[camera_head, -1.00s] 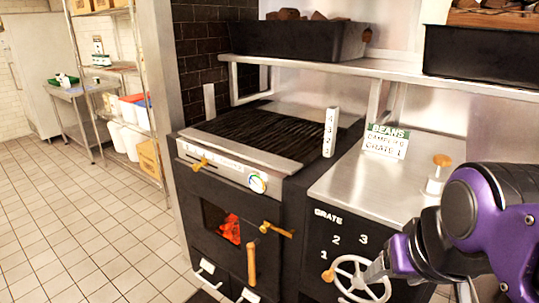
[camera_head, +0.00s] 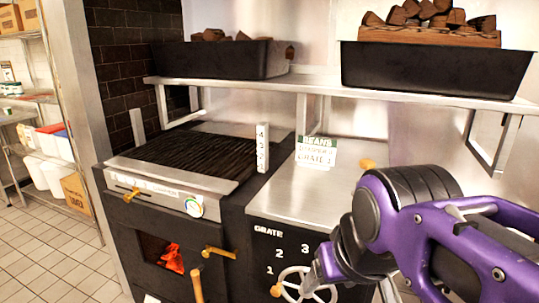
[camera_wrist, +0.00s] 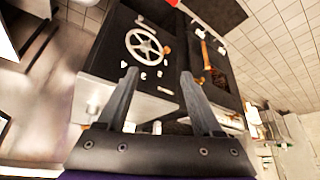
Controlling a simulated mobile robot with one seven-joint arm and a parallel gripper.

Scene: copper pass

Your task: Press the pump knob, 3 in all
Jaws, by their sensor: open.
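The pump knob (camera_head: 367,164) is a small wooden cap on the steel counter, right of the white card. My purple arm hides its stem and base in the head view, and I cannot pick it out surely in the wrist view. My gripper (camera_wrist: 158,82) is open with nothing between its fingers. In the head view my gripper (camera_head: 318,270) is in front of the counter's black front, lower than the knob and left of it, overlapping the handwheel (camera_head: 283,291). The wheel also shows in the wrist view (camera_wrist: 148,46), beyond the fingers.
A grill (camera_head: 185,162) with a firebox and wooden handles stands left of the steel counter (camera_head: 307,198). A green-and-white BEANS card (camera_head: 316,152) stands at the counter's back. A shelf (camera_head: 330,89) with black bins hangs above. Tiled floor (camera_head: 50,255) lies open at left.

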